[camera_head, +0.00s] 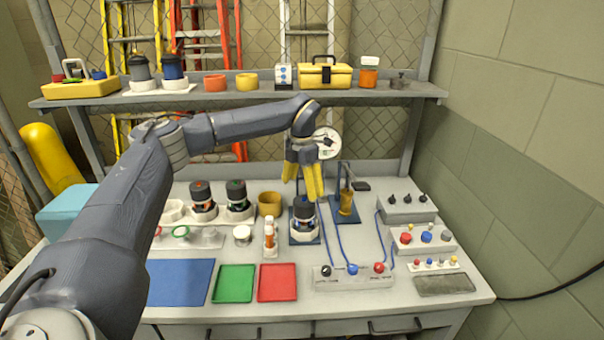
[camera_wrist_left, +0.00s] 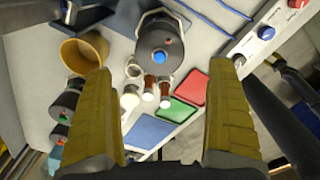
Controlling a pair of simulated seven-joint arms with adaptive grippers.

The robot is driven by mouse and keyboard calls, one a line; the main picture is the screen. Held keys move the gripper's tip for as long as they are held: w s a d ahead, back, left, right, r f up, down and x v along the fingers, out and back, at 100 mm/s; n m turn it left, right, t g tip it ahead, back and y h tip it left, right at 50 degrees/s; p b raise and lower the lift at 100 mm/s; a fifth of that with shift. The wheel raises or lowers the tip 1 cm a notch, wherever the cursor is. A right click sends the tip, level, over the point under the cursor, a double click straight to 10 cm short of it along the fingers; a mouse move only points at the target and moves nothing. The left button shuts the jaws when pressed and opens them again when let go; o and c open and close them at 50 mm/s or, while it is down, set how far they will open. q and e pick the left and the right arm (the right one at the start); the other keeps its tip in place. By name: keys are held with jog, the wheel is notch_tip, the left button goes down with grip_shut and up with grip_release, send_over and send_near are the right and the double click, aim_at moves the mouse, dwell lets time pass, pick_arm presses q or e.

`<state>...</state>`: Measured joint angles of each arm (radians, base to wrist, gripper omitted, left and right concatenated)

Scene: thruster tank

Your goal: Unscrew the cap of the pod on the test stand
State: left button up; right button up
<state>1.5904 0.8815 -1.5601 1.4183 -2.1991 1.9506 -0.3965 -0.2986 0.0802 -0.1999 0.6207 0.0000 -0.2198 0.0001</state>
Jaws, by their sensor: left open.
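The pod (camera_head: 303,222) stands upright on the test stand, which has a blue base plate (camera_head: 296,239), at the middle of the bench. Its dark cap (camera_head: 304,206) is on top; in the left wrist view the cap (camera_wrist_left: 155,37) has a blue dot at its centre. My left gripper (camera_head: 303,186) points down above the pod with its yellow fingers apart and nothing between them. In the left wrist view the pod lies beyond the open fingers (camera_wrist_left: 160,72), apart from them. My right gripper is not in view.
Two similar pods, one red-marked (camera_head: 203,200) and one green-marked (camera_head: 237,200), stand left of an ochre cup (camera_head: 270,203). A control box (camera_head: 352,276) with blue cables sits in front. Blue, green (camera_head: 233,284) and red (camera_head: 277,283) mats lie at the front. A shelf (camera_head: 200,97) runs behind.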

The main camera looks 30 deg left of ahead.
aim_at(302, 201)
pick_arm(q)
jog(key=shift+f, duration=3.25)
jog(key=shift+c, duration=0.2)
jog(key=c, duration=1.2)
